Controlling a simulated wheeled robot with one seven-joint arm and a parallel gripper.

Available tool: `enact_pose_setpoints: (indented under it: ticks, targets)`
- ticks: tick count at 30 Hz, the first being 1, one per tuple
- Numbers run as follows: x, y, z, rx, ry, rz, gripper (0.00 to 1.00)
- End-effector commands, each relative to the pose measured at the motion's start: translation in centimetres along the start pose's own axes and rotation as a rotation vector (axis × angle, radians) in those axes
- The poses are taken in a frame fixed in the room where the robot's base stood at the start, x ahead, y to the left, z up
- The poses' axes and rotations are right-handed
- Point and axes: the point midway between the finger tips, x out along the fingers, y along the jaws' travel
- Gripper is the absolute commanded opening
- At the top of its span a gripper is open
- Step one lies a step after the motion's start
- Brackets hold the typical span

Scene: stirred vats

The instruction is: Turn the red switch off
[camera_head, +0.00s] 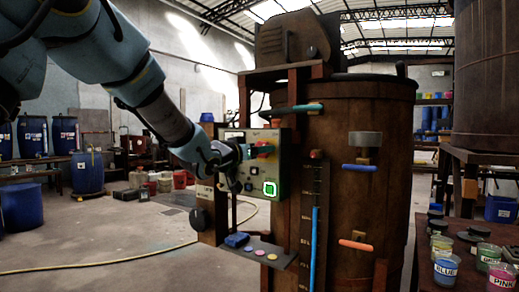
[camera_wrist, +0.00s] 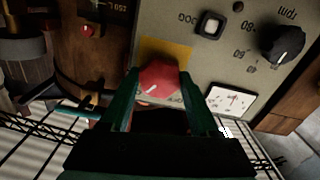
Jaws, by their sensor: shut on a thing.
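The red switch (camera_wrist: 157,80) is a round red knob with a white pointer line, on a yellow plate of the control panel. In the wrist view my gripper (camera_wrist: 158,76) has one dark green finger on each side of it, closed on it. In the head view the red switch (camera_head: 263,148) shows only in part at the upper right of the panel. My gripper (camera_head: 251,151) reaches it from the left, and my wrist hides the panel's left part.
The control panel (camera_head: 284,170) is fixed before a large wooden vat (camera_head: 365,110). It carries a green-lit button (camera_head: 270,189), a black knob (camera_wrist: 282,44), a square button (camera_wrist: 210,24) and a dial gauge (camera_wrist: 230,99). A small shelf (camera_head: 282,260) juts out below.

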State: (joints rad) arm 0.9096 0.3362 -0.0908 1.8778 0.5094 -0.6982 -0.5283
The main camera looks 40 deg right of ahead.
Motion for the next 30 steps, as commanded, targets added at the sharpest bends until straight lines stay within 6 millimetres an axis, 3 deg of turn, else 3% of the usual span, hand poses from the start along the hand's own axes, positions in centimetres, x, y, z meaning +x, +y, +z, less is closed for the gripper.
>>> enact_pose_setpoints:
  ticks: [30]
  targets:
    - [-0.04, -0.11, -0.23, -0.954, 0.0, -0.003, 0.06]
